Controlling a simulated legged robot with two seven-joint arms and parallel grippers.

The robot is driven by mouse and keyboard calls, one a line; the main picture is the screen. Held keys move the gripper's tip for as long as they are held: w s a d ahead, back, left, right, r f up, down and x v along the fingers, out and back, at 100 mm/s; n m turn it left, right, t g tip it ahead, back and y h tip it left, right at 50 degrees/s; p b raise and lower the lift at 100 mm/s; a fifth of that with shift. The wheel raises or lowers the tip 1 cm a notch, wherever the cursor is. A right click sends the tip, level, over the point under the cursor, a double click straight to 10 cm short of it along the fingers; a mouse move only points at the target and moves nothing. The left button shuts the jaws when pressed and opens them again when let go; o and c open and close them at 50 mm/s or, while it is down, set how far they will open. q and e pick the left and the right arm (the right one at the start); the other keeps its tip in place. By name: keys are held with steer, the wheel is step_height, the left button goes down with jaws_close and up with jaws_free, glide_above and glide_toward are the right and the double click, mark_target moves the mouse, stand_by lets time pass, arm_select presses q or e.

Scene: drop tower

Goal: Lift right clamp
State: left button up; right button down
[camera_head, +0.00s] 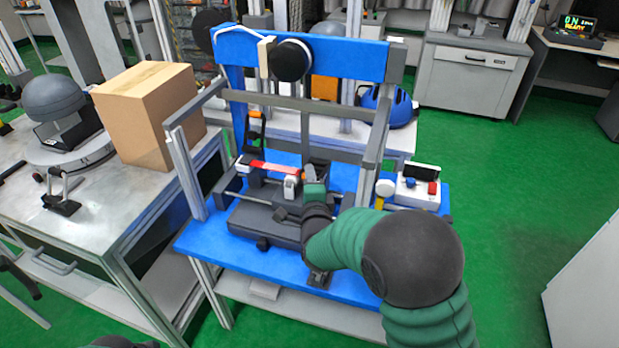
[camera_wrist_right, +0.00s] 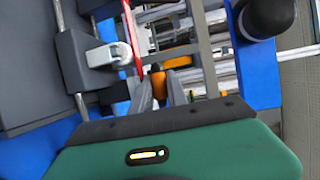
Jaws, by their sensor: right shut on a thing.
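My right gripper (camera_head: 306,178) reaches from the lower right over the blue drop-tower table (camera_head: 205,242). In the wrist view its two fingers (camera_wrist_right: 160,92) are closed around the orange and black handle of the right clamp (camera_wrist_right: 158,80). In the head view my green gripper body hides most of this clamp. A white and grey roller-like part (camera_head: 290,184) sits beside the gripper. My left gripper is not in view.
The blue tower frame (camera_head: 340,58) with grey rails rises behind the fixture. A control box with a red button (camera_head: 418,190) stands on the right of the table. A cardboard box (camera_head: 150,110) is on the metal bench at left. A blue helmet (camera_head: 388,105) lies behind.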

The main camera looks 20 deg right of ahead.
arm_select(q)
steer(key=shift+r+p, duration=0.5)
arm_select(e)
steer(key=shift+r, duration=0.1)
